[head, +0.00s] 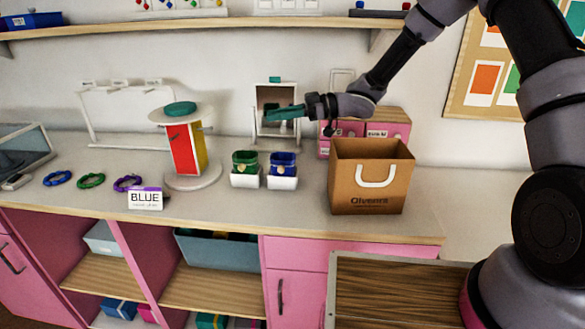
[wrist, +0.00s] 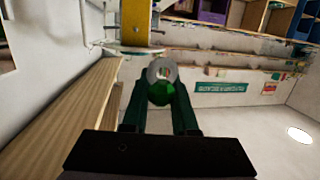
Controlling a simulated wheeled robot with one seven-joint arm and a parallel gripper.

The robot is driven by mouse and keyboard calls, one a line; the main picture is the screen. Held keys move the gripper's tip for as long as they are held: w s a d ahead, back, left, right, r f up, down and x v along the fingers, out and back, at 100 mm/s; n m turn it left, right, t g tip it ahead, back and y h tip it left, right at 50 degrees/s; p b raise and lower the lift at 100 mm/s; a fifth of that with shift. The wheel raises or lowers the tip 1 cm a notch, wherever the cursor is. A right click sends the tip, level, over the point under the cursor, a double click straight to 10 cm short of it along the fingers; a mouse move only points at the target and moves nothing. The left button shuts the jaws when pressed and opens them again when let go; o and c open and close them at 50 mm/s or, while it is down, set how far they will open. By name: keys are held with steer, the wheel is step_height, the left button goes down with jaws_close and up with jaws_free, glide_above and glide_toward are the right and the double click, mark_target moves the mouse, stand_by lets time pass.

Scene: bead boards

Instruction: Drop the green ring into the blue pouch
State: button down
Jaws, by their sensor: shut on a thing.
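My gripper (head: 272,114) reaches in from the right in the head view, its teal fingers pointing left, above the pouches. In the wrist view its fingers (wrist: 158,100) are shut on the green ring, a silvery band with a round green stone (wrist: 160,93). The ring is too small to make out in the head view. The blue pouch (head: 283,159) stands in a small white holder on the counter, right of a green pouch (head: 245,157) in a like holder. Both sit lower in the picture than the gripper.
A brown paper bag (head: 370,180) stands right of the pouches. A red and yellow display (head: 187,147) on a round base and a BLUE sign (head: 145,198) are on the left. A mirror box (head: 276,112) is behind the gripper. Several bracelets lie on the counter (head: 225,207).

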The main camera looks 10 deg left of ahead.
glide_above(279, 156)
steer(key=shift+f, duration=2.85)
steer(key=c, duration=0.6)
jaws_free()
steer(key=shift+r, duration=0.1)
step_height(279, 156, up, 10)
steer(key=shift+f, duration=0.1)
